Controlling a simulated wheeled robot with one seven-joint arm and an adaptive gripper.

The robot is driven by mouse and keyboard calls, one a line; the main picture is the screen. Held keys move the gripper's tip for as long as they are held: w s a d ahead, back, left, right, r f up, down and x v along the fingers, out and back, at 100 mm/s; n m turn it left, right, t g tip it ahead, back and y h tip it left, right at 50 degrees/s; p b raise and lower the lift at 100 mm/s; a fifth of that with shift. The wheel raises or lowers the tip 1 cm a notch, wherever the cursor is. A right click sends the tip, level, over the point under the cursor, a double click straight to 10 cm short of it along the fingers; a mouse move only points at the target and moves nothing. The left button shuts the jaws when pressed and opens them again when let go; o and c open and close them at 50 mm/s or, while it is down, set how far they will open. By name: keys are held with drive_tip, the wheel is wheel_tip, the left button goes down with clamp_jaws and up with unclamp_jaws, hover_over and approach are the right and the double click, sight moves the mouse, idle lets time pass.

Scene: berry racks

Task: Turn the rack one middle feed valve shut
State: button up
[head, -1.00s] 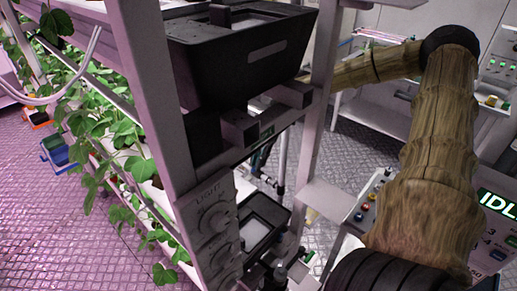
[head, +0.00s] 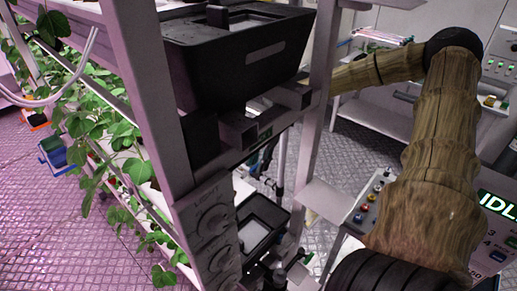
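The nearest rack has a grey upright post (head: 142,95) at its front and a grey panel (head: 207,220) marked "LIGHT" with round dials (head: 213,220) low on it. I cannot make out a middle feed valve for certain. Small dark fittings (head: 275,272) show at the foot of the rack, partly cut off by the bottom edge. My arm, in a brown bark-like cover, fills the right side and bends down to a black ribbed part at the bottom edge. My gripper is out of view.
A black bin (head: 240,55) stands high on the rack, above a smaller black tray (head: 262,225). Leafy plants (head: 110,150) hang on the left over open pink-lit floor (head: 60,220). A grey button console (head: 372,200) stands right of the rack, close to my arm.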

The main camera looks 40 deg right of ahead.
drive_tip(key=shift+r, duration=0.15)
drive_tip(key=shift+w+d+r, duration=0.1)
drive_tip(key=shift+r, duration=0.3)
drive_tip(key=v, duration=1.1)
drive_tip(key=shift+d+f, duration=0.1)
drive_tip(key=shift+f, duration=0.05)
drive_tip(key=shift+x, duration=5.9)
drive_tip(key=shift+r, duration=0.2)
